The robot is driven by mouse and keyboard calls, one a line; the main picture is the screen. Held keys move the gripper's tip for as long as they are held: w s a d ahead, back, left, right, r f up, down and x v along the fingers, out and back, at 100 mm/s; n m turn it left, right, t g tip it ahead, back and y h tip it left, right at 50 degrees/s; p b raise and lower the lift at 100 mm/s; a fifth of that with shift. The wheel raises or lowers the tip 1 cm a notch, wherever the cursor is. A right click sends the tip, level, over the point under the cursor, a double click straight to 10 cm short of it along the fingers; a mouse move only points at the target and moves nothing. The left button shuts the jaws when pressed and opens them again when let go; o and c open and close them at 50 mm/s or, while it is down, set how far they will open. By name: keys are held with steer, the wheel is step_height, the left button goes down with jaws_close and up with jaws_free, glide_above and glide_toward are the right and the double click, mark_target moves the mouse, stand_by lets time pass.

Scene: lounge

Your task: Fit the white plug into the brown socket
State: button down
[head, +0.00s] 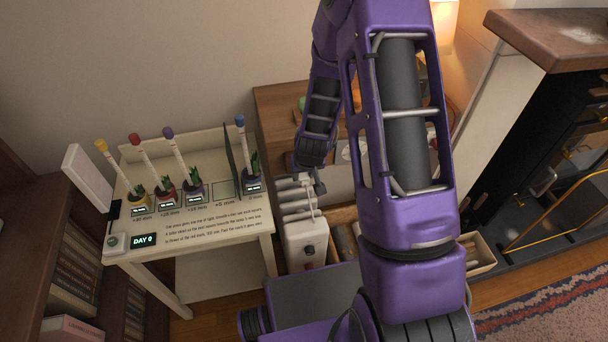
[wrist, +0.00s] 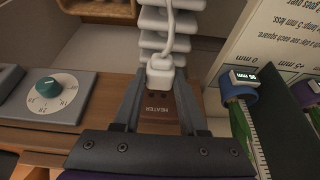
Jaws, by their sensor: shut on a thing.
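The white plug (wrist: 160,74) is between the fingertips of my gripper (wrist: 159,82) in the wrist view, and the gripper is shut on it. A white cord runs from the plug up the picture. The brown socket (wrist: 157,112), labelled HEATER, shows between the fingers just below the plug, with two dark holes near its upper edge. The plug's prongs are hidden, and I cannot tell whether it touches the socket.
A white ribbed heater (head: 306,243) stands below the gripper. A dial with a green knob (wrist: 48,87) is left of the socket in the wrist view. A white table (head: 190,255) with several potted plants is at the left. A fireplace (head: 545,150) is at the right.

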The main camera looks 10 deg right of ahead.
steer(key=shift+w, duration=1.45)
stand_by(0.4)
steer(key=shift+c, duration=1.9)
jaws_free()
steer(key=shift+r, duration=0.15)
steer(key=shift+p+v, duration=1.7)
steer(key=shift+v, duration=1.2)
